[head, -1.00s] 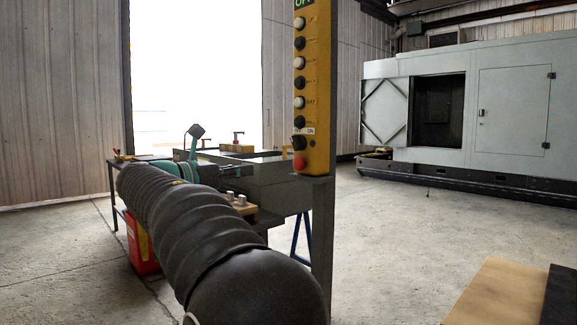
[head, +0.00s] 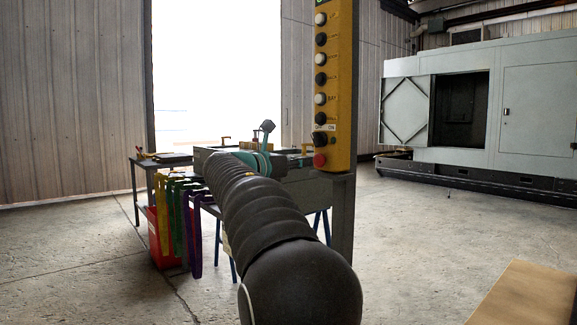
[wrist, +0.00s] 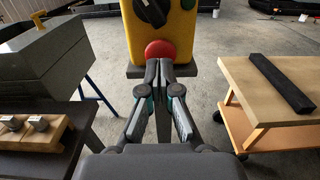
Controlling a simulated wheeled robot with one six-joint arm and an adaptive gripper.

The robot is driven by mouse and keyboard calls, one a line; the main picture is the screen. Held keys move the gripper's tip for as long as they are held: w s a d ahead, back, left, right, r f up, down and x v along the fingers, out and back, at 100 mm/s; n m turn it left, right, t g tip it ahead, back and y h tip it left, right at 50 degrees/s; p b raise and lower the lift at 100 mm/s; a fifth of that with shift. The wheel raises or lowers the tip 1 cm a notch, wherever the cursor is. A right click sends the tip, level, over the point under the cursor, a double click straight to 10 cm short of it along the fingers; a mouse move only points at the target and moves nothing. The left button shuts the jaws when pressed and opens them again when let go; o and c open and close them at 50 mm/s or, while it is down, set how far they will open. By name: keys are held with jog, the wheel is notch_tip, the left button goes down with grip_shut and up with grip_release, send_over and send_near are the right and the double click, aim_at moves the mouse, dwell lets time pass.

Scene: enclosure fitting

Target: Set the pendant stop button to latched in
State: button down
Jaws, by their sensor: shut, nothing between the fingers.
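The yellow pendant (head: 343,85) stands upright on a grey post in the head view, with a column of black and white buttons. Its red stop button (head: 320,160) is at the bottom, under a black selector knob (head: 319,138). In the wrist view the red stop button (wrist: 160,49) is a round dome at the top centre, below the black knob (wrist: 152,10). My gripper (wrist: 159,64) is shut and empty, its tips overlapping the button's lower edge. I cannot tell whether they touch it, or whether the button is pressed in. In the head view my arm hides the gripper's fingers.
A bench (head: 146,165) with coloured hanging strips (head: 178,215) stands left of the post. A wooden block with metal pegs (wrist: 34,133) is left in the wrist view. A wooden table (wrist: 262,92) with a black bar (wrist: 282,82) is right. A large grey enclosure (head: 537,110) stands behind.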

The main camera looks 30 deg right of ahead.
aim_at(317, 157)
jog(key=shift+w+d, duration=0.1)
jog(key=shift+d, duration=0.95)
jog(key=shift+r, duration=0.1)
jog(key=shift+d+r+p, duration=0.15)
jog(key=shift+d+p, duration=0.55)
jog(key=shift+p, duration=0.15)
jog(key=shift+w+d, duration=0.1)
jog(key=shift+r, duration=0.1)
